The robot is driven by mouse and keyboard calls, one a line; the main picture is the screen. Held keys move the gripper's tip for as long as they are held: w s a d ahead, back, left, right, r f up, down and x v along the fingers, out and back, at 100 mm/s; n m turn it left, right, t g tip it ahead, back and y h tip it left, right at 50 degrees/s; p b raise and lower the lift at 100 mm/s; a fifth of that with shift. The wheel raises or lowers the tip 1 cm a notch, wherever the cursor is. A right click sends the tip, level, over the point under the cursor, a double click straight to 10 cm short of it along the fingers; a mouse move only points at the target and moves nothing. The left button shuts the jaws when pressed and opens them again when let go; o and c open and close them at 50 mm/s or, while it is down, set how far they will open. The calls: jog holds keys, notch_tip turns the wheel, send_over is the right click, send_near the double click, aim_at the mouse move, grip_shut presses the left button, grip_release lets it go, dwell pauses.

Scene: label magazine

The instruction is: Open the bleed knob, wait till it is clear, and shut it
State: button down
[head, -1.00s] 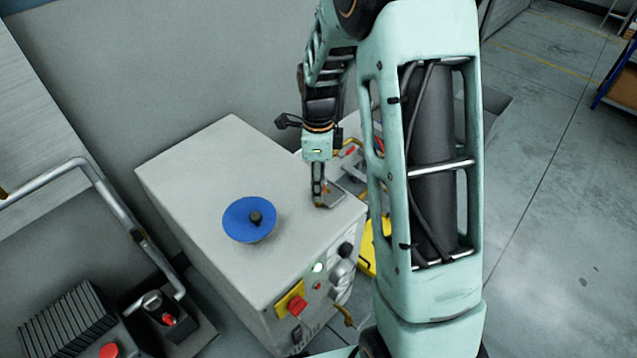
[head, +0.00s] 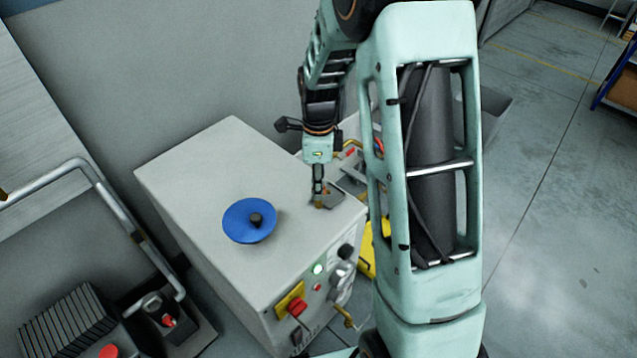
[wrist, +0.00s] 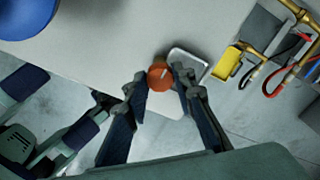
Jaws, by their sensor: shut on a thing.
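The bleed knob is a round orange knob (wrist: 160,77) with a pale line across its top, in the middle of the wrist view. It sits at the edge of the pale cabinet top (head: 205,170), beside a small grey metal tray (wrist: 188,62). My gripper (wrist: 161,80) points down at it, with one finger on each side, shut on the knob. In the head view my gripper (head: 318,198) is at the cabinet's right back corner, and its fingers mostly hide the knob. Whether anything is flowing into the tray cannot be made out.
A blue disc (head: 249,221) with a dark hub lies on the cabinet top. The front panel carries a lit green lamp (head: 317,269) and a red switch on a yellow plate (head: 297,306). Brass pipes (wrist: 303,12) and coloured hoses lie beyond the tray.

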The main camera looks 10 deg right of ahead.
jog(key=n, duration=0.7)
jog(key=shift+n, duration=0.4)
jog(key=n, duration=0.3)
jog(key=shift+n, duration=0.3)
jog(key=n, duration=0.4)
jog(key=shift+n+p, duration=0.3)
jog(key=shift+p, duration=0.1)
jog(key=n, duration=0.3)
jog(key=shift+n, duration=0.3)
jog(key=n+p, duration=0.1)
jog(key=n, duration=0.2)
jog(key=shift+r+n, duration=0.1)
jog(key=shift+n, duration=0.3)
jog(key=n+p, duration=0.1)
jog(key=n, duration=0.4)
jog(key=shift+n, duration=0.4)
